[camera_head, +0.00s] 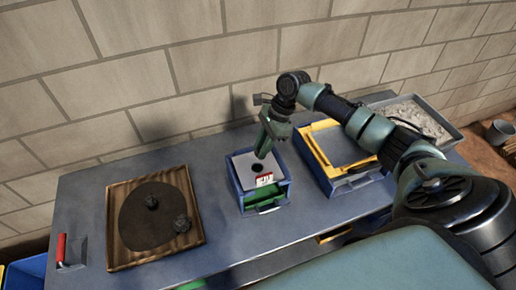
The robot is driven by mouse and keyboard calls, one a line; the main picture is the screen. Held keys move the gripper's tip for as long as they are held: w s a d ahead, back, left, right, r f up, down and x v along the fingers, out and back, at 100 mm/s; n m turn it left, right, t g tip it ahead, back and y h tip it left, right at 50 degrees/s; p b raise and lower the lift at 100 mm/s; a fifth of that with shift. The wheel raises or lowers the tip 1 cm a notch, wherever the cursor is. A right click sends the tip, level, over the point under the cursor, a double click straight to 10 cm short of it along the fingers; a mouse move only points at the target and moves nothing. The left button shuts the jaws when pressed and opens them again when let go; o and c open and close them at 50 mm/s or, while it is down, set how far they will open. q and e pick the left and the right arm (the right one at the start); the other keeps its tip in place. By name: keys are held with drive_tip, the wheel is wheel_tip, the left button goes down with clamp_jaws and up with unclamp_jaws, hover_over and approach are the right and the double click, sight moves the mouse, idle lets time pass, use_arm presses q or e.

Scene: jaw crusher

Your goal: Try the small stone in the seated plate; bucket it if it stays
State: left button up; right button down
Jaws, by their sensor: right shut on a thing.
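The plate (243,172) is a light grey sheet with a round dark hole. It sits on top of a blue box (237,198) with a green drawer front (268,197) and a red-and-white label. My right gripper (261,153) points down just above the hole. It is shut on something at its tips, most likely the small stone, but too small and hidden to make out. Two dark stones (152,201) (181,223) lie on a dark round mat in a wooden tray (118,256) at the left. My left gripper is not in view.
A blue box with a yellow frame (310,155) stands right of the plate's box. Behind it is a tray of grey gravel (412,113). A grey bucket (498,131) stands at the far right. A red handle (61,248) is at the bench's left end. Bare bench lies between tray and box.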

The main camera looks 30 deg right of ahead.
drive_tip(key=shift+w+a, duration=0.15)
drive_tip(key=shift+a, duration=0.2)
drive_tip(key=shift+d+r+p, duration=0.1)
drive_tip(key=shift+p, duration=0.25)
drive_tip(key=shift+d+r+p, duration=0.1)
drive_tip(key=shift+p, duration=0.6)
drive_tip(key=shift+f+b, duration=0.5)
drive_tip(key=shift+f, duration=0.45)
use_arm(q)
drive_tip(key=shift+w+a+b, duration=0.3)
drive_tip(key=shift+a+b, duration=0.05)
drive_tip(key=shift+b, duration=0.2)
use_arm(e)
drive_tip(key=shift+f, duration=2.15)
